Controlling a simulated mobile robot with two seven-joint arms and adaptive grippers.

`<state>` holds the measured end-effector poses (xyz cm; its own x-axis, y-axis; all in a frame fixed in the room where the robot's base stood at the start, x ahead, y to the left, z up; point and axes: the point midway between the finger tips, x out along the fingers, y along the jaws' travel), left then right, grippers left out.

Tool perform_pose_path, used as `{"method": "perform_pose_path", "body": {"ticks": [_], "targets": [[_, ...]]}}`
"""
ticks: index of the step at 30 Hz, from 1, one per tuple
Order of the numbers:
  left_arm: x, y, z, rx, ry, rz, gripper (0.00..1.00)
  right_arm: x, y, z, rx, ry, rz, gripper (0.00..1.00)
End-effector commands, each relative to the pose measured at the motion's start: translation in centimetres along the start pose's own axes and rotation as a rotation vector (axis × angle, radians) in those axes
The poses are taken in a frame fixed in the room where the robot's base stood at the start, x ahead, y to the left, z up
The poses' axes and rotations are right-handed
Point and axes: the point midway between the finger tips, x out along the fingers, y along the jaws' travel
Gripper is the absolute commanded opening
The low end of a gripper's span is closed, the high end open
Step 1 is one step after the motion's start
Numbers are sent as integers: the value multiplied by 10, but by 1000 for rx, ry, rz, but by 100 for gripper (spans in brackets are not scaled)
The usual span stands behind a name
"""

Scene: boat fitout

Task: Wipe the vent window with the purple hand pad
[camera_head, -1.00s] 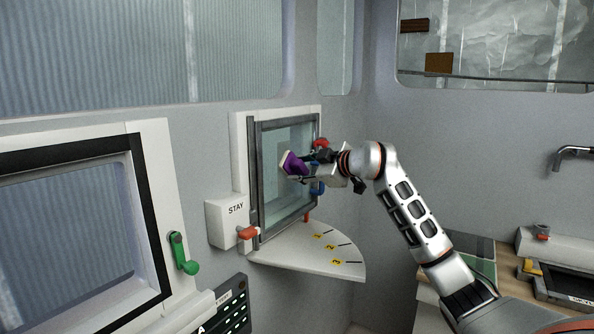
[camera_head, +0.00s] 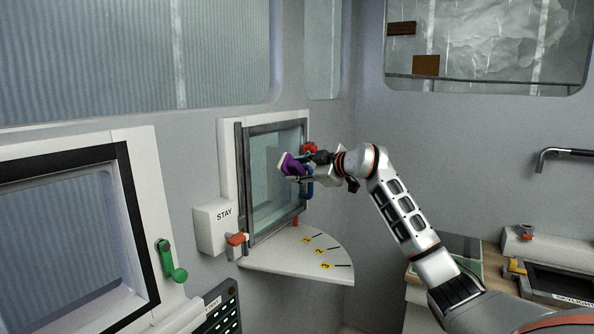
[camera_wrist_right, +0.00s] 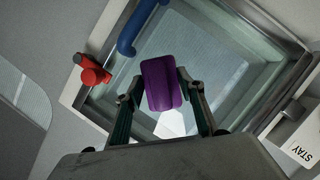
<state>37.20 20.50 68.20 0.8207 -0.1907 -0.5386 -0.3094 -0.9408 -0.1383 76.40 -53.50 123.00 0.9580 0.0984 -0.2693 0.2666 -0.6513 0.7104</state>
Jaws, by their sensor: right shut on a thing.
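The vent window (camera_head: 262,196) is a grey-framed glass pane in a white surround on the wall, centre of the head view. It fills much of the right wrist view (camera_wrist_right: 215,70). My right gripper (camera_head: 302,170) is shut on the purple hand pad (camera_head: 289,165), which has a pale face turned toward the glass. In the right wrist view the pad (camera_wrist_right: 161,84) sits between the two fingers, in front of the glass. I cannot tell whether it touches the pane. My left gripper is not in view.
A red knob (camera_head: 309,148) and a blue handle (camera_head: 307,190) are close to my right gripper on the window's right side. A STAY box (camera_head: 214,230) with a red lever (camera_head: 237,239) sits at lower left. A numbered white quadrant shelf (camera_head: 300,262) juts out below.

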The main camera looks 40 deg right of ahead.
Motion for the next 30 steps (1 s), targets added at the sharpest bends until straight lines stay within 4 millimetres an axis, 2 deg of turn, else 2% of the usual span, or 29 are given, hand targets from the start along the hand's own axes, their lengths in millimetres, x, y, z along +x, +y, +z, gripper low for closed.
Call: {"method": "perform_pose_path", "body": {"ticks": [5, 24, 30], "targets": [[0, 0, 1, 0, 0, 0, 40, -2, 0, 1, 0, 0, 1, 18], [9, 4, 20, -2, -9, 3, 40, -52, -1, 23, -1, -1, 0, 18], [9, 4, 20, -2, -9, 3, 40, -56, 0, 23, 0, 1, 0, 18]]}}
